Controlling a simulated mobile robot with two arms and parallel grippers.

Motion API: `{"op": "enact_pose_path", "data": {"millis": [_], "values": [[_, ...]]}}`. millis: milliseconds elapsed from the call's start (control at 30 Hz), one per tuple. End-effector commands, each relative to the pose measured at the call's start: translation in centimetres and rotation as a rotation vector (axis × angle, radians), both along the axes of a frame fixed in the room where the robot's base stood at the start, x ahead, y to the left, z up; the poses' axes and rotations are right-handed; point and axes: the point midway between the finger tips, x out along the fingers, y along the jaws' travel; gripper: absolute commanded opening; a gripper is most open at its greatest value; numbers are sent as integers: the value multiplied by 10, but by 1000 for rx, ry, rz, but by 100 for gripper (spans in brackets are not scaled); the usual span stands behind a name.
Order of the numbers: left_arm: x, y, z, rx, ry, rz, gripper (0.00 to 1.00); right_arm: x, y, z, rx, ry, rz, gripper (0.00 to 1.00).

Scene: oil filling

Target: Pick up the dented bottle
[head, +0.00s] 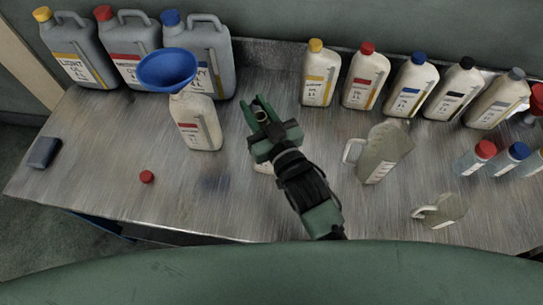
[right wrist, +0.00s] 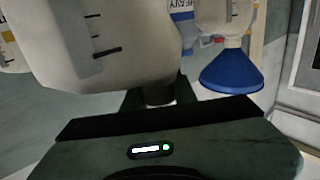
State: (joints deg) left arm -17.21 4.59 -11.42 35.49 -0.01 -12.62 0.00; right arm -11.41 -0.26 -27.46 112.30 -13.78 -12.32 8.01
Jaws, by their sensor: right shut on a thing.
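My right gripper (head: 262,108) is over the middle of the metal table in the head view. It is shut on the neck of a pale, cream bottle (right wrist: 105,45), which fills the upper left of the right wrist view with dark scale marks on its side. That view is upside down. In the head view the gripper hides most of this bottle; only a pale bit (head: 263,168) shows beneath it. I cannot make out a dent from here. My left gripper is not in view.
A bottle with a red label (head: 198,125) carries a blue funnel (head: 168,70) to the left. A red cap (head: 147,177) lies on the table (head: 110,200). Grey jugs and capped bottles line the back. Two pale measuring jugs (head: 382,152) (head: 440,211) stand to the right.

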Motion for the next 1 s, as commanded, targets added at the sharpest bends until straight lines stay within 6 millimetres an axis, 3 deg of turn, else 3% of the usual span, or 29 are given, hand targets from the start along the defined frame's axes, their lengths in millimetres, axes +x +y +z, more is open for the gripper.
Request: {"op": "enact_pose_path", "data": {"millis": [533,1000], "values": [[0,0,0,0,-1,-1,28,1,0,13,2,-5,0,0],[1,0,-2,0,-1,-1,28,0,0,69,4,-8,0,0]]}}
